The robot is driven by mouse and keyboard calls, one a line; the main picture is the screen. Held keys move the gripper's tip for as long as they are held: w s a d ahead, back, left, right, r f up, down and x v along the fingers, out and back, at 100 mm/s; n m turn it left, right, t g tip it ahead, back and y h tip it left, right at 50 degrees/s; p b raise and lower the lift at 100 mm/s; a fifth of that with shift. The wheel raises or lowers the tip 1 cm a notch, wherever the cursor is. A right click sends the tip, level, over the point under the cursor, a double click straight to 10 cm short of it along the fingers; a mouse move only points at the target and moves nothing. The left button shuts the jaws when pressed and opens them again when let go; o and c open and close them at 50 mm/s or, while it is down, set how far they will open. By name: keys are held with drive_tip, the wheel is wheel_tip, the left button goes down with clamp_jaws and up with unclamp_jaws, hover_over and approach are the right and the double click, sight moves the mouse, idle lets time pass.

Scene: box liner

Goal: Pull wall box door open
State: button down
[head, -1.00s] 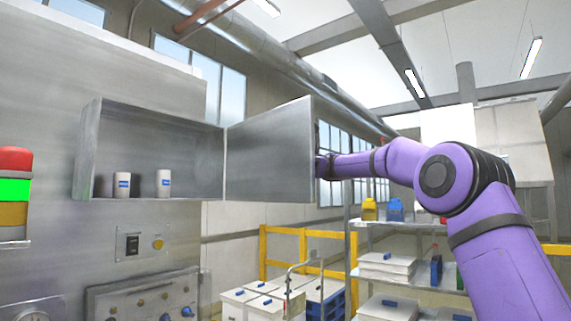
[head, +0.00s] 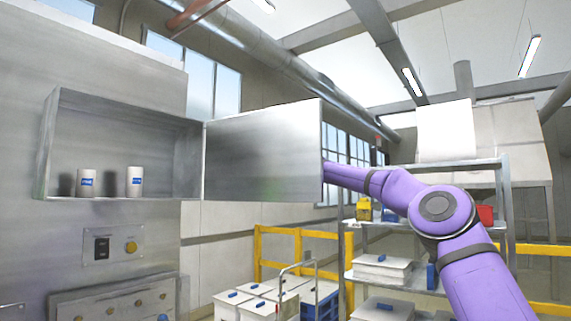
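The grey metal wall box (head: 125,147) is on the left of the head view, with its front open and its inside in plain sight. Two white cans with blue labels, a left can (head: 85,183) and a right can (head: 134,181), stand on its floor. The box door (head: 263,152) is swung wide out to the right from the box's right edge. My purple arm reaches to the door's far right edge from behind. My gripper is hidden behind the door, so its fingers and any hold on the door do not show.
A control panel (head: 113,243) with a knob is below the box. A yellow railing (head: 300,233) and white bins (head: 262,309) are beneath the door. A shelf rack with white boxes (head: 382,267) stands behind my arm.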

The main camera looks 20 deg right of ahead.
idle(0.3)
drive_tip(key=c, duration=0.8)
unclamp_jaws()
drive_tip(key=shift+o, duration=0.2)
